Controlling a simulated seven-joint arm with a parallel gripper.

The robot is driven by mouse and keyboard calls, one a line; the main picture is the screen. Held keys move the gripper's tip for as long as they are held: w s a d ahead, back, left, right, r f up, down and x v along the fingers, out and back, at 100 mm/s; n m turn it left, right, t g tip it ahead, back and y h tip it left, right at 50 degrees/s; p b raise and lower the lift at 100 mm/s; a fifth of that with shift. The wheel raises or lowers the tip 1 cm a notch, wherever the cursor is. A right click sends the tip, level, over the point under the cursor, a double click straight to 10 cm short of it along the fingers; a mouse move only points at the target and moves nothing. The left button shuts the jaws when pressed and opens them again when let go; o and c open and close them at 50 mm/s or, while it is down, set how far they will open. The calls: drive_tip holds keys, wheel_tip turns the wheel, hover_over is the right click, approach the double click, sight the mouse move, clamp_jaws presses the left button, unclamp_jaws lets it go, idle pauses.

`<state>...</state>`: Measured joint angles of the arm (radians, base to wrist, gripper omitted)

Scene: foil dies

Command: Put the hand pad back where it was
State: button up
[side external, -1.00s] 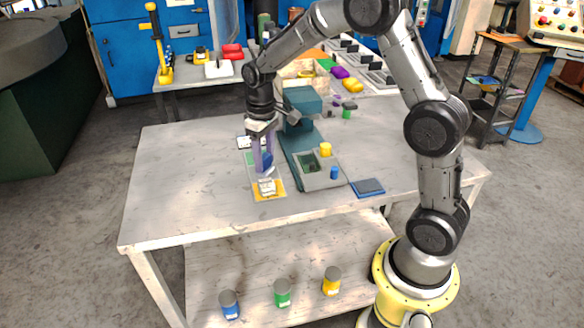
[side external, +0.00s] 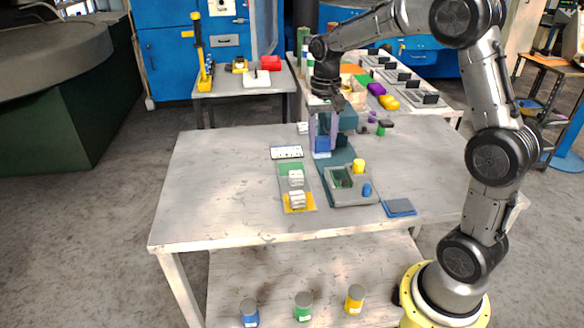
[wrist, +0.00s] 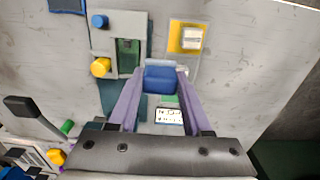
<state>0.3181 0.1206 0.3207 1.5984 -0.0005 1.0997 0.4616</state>
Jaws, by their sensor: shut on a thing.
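My gripper (side external: 322,146) is shut on a blue block, which I take as the hand pad (side external: 322,145). In the wrist view the pad (wrist: 160,79) sits between my gripper's purple fingers (wrist: 155,90), with a pale grey part at its far side. In the side view it is beside the teal press (side external: 345,122), behind the grey strip (side external: 307,184). The strip carries a green square (side external: 290,167) and a yellow square (side external: 308,207), with white stacked pieces at both. I cannot tell how high the pad is above the table.
A white marked card (side external: 287,152) lies behind the strip. A grey box (side external: 372,198) with a green recess, yellow knob (side external: 359,166) and blue knob (side external: 367,190) stands right of it. A dark blue flat mat (side external: 399,207) lies front right. The table's left side is clear.

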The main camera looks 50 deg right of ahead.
drive_tip(key=w+d+f, duration=0.1)
drive_tip(key=w+f, duration=0.2)
drive_tip(key=w, duration=0.1)
drive_tip(key=w+d+f, duration=0.2)
drive_tip(key=w+f, duration=0.1)
drive_tip(key=w, duration=0.1)
drive_tip(key=w+d+f, duration=0.1)
drive_tip(key=w+f, duration=0.2)
drive_tip(key=w, duration=0.1)
drive_tip(key=shift+w+d+f, duration=0.25)
drive_tip(key=shift+w+d, duration=0.15)
drive_tip(key=shift+w+f, duration=0.15)
drive_tip(key=shift+f, duration=1.55)
drive_tip(key=shift+f, duration=0.15)
drive_tip(key=o, duration=1.2)
